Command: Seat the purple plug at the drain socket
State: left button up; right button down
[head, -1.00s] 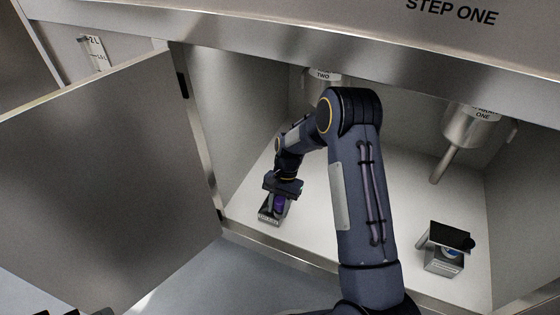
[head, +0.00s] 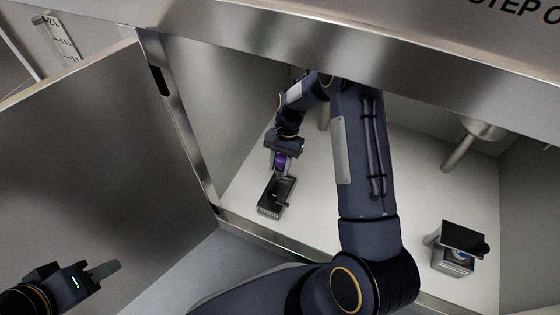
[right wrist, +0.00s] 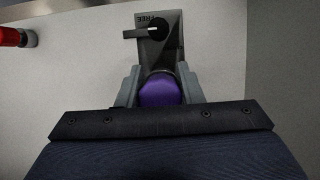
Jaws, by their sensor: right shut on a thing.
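The purple plug (head: 281,161) is between the fingers of my right gripper (head: 281,167), which is shut on it inside the cabinet. In the right wrist view the plug (right wrist: 160,90) sits between both fingers (right wrist: 160,88). Just below it in the head view is a dark tray-like stand (head: 276,197) with a light label at its front. That stand also shows in the right wrist view (right wrist: 158,48), lettered "FREE". My left gripper (head: 104,270) is outside, low at the left; its finger opening is unclear. I cannot make out the drain socket.
A drain pipe (head: 460,153) hangs at the right, and another (head: 324,117) is partly behind my right arm. A grey box with a black top (head: 455,247) stands on the right floor. The open door (head: 85,170) fills the left. A red object (right wrist: 14,37) shows in the wrist view.

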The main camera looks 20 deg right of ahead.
aim_at(280, 174)
jog(key=shift+r, duration=0.1)
jog(key=shift+f+b, duration=1.6)
jog(key=shift+f, duration=1.4)
jog(key=shift+f+b, duration=0.8)
jog(key=shift+f, duration=0.85)
jog(key=c, duration=0.9)
grip_release()
